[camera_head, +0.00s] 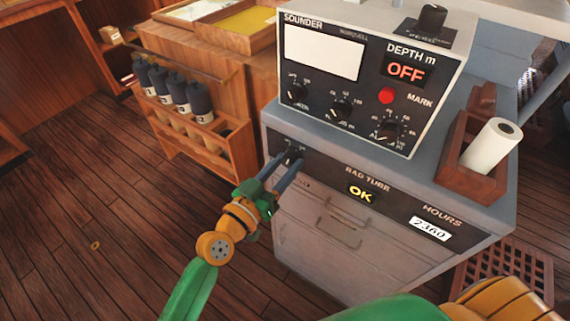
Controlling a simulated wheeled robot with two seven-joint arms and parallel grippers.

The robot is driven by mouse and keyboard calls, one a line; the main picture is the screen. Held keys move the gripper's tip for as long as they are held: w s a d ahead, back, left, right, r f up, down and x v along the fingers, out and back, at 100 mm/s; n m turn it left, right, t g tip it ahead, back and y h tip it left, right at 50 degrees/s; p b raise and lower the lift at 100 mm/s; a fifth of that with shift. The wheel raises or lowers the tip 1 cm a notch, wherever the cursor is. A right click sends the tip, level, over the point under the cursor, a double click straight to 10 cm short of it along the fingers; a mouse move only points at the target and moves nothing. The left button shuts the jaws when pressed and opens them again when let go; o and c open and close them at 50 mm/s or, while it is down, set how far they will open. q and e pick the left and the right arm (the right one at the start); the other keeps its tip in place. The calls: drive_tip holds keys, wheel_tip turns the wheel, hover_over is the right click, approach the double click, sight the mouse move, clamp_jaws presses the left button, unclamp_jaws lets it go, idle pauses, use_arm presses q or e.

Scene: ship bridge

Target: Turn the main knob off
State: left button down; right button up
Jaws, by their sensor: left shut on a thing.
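The main knob (292,156) is a small black knob on the dark strip at the upper left of the grey cabinet front (345,255). My left gripper (288,161) is shut on it, with one blue-grey finger on each side. The fingers partly hide the knob and its markings. On the cabinet top, the sounder unit (365,75) has a blank white screen and a display (405,70) reading OFF. My right arm shows as green and orange links at the bottom right; its gripper is out of view.
A wooden box with a white paper roll (491,145) stands right of the sounder. A wooden rack (199,125) with several dark bottles is behind my left gripper. Wood floor at the left is mostly clear, with a small ring (96,245).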

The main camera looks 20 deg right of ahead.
use_arm(q)
drive_tip(key=n, duration=0.4)
drive_tip(key=shift+n, duration=2.8)
drive_tip(key=shift+c, duration=2.1)
unclamp_jaws()
drive_tip(key=v, duration=0.7)
